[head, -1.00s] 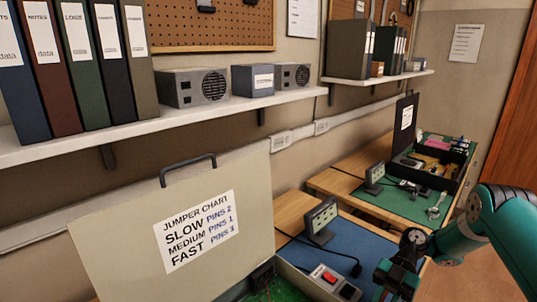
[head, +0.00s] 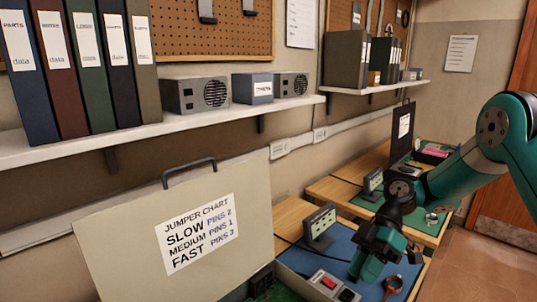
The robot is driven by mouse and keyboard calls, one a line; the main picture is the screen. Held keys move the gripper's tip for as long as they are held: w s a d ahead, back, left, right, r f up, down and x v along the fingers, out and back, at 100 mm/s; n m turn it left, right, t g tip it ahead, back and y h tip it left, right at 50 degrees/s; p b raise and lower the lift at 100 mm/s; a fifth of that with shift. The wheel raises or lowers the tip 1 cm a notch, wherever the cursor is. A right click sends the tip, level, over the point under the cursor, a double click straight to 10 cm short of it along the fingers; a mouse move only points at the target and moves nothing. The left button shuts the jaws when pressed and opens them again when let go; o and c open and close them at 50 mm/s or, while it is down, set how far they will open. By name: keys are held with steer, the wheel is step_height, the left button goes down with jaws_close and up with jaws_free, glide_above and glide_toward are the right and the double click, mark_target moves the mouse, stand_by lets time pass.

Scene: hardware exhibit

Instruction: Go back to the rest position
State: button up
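My gripper (head: 370,270) is at the lower right of the head view, above the blue mat (head: 343,248) on the near workbench. It points down, and its fingertips are small and dark, so I cannot tell whether it is open or shut. My green arm reaches in from the right edge and hides part of the far bench. A copper-coloured ring-like item (head: 392,284) shows just right of the gripper; whether they touch is unclear.
A case lid with a jumper chart (head: 200,235) stands open at lower left. A grey box with a red switch (head: 330,283) and a small display (head: 320,226) are left of the gripper. A shelf (head: 200,122) with binders runs along the wall. Floor (head: 490,262) shows at right.

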steer(key=s+a+r+m+t+h+b, duration=0.1)
steer(key=s+a+r+m+t, duration=0.15)
steer(key=s+r, duration=0.2)
steer(key=s+a+r+m+t+h, duration=0.1)
steer(key=s+a+r+m, duration=0.25)
steer(key=r, duration=0.25)
steer(key=s+d+r+m+t+h+b, duration=0.1)
steer(key=s+m+t, duration=0.2)
steer(key=s+m, duration=0.4)
steer(key=s, duration=0.6)
steer(key=shift+d+r, duration=0.25)
steer(key=shift+d, duration=0.05)
steer(key=shift+t, duration=0.25)
